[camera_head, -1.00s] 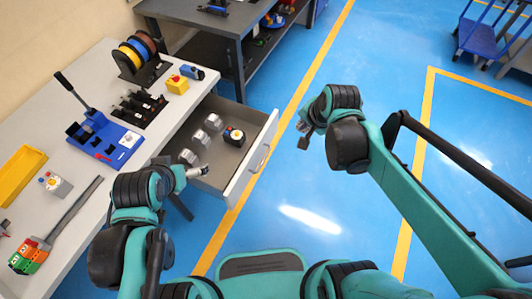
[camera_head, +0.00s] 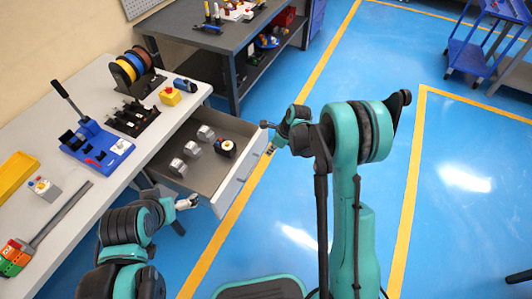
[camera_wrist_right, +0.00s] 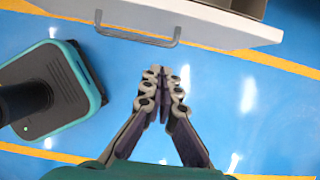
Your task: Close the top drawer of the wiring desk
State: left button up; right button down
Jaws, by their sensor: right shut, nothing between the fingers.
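The top drawer (camera_head: 236,190) of the wiring desk (camera_head: 75,215) stands open, pulled out toward the right. Its pale front with a grey bar handle also shows at the top of the right wrist view, with the handle (camera_wrist_right: 137,38) in plain sight. My right gripper (camera_head: 270,149) is just outside the drawer front, by its far end. In the wrist view its fingers (camera_wrist_right: 158,72) are together and empty, apart from the handle and front. My left gripper (camera_head: 187,202) is low beside the drawer's near side; its finger opening cannot be made out.
The drawer holds several grey parts (camera_head: 192,149) and a dark button box (camera_head: 225,147). On the desk are a blue bending tool (camera_head: 97,147), cable spools (camera_head: 131,66) and a yellow tray (camera_head: 17,174). A grey workbench (camera_head: 232,35) stands behind.

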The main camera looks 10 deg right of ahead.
aim_at(255, 155)
jog(key=w+a+f+b, duration=0.1)
jog(key=f, duration=0.1)
jog(key=w+a+f, duration=0.1)
jog(key=a+f, duration=0.1)
jog(key=f, duration=0.1)
jog(key=w+a+f+b, duration=0.1)
jog(key=a+f, duration=0.1)
jog(key=shift+w+f+b, duration=0.15)
jog(key=shift+w+b, duration=0.1)
jog(key=shift+b, duration=0.1)
pick_arm(q)
jog(key=shift+f, duration=1.7)
pick_arm(e)
jog(key=shift+w+a, duration=0.3)
jog(key=shift+a, duration=0.05)
